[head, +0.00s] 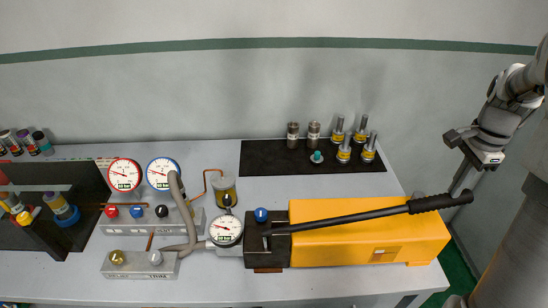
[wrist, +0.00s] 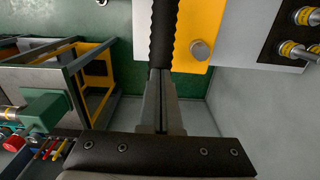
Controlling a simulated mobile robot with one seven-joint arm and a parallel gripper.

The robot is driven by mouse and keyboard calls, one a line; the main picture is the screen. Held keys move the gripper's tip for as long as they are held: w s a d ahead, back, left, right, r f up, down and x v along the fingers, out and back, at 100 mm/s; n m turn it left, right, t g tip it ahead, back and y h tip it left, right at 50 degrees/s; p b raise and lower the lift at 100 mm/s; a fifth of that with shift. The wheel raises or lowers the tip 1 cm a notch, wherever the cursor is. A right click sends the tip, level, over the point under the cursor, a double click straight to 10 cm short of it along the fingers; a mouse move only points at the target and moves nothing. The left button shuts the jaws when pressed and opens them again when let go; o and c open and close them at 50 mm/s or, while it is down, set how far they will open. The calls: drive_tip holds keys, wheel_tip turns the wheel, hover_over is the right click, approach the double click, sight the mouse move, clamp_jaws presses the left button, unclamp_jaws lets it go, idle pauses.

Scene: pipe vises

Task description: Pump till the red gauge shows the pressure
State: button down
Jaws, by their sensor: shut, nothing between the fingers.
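The red-rimmed gauge (head: 124,175) stands upright at the left; its needle is too small to read surely. The yellow hand pump (head: 362,236) lies on the bench, with its long black lever (head: 345,216) low over its body, sloping slightly up to the right. The lever's ribbed grip (head: 441,201) juts past the pump's right end; it also shows in the wrist view (wrist: 164,32). My gripper (head: 456,189) is shut and empty beside the grip's end. In the wrist view its closed fingers (wrist: 160,75) point at the grip; I cannot tell whether they touch it.
A blue-rimmed gauge (head: 162,172) and a dark-rimmed gauge (head: 226,230) stand nearby. A blue knob (head: 261,214) tops the pump block. Several metal fittings stand on a black mat (head: 262,160).

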sight(452, 204)
drive_tip(key=shift+d+f, duration=0.1)
drive_tip(key=shift+f, duration=0.45)
drive_tip(key=shift+d+f+b, duration=0.25)
drive_tip(key=shift+f+b, duration=0.55)
drive_tip(key=shift+f, duration=0.4)
drive_tip(key=shift+d+f+b, duration=0.25)
drive_tip(key=shift+f+b, duration=0.5)
drive_tip(key=shift+f, duration=0.5)
drive_tip(key=shift+d+f+b, duration=0.15)
drive_tip(key=shift+f+b, duration=0.45)
drive_tip(key=shift+f, duration=0.3)
drive_tip(key=shift+d+f+b, duration=0.1)
drive_tip(key=shift+f+b, duration=0.5)
drive_tip(key=shift+f, duration=0.25)
drive_tip(key=r+p, duration=0.3)
drive_tip(key=r, duration=0.1)
drive_tip(key=a+r+p, duration=0.1)
drive_tip(key=r+p, duration=0.1)
drive_tip(key=r, duration=0.1)
drive_tip(key=shift+p, duration=0.3)
drive_tip(key=r+p, duration=0.1)
drive_tip(key=r, duration=0.1)
drive_tip(key=a+r+p, duration=0.1)
drive_tip(key=r+p, duration=0.1)
drive_tip(key=r, duration=0.1)
drive_tip(key=a+r+p, duration=0.1)
drive_tip(key=r+p, duration=0.1)
drive_tip(key=shift+s+r, duration=0.1)
drive_tip(key=shift+r, duration=0.1)
drive_tip(key=shift+p, duration=0.3)
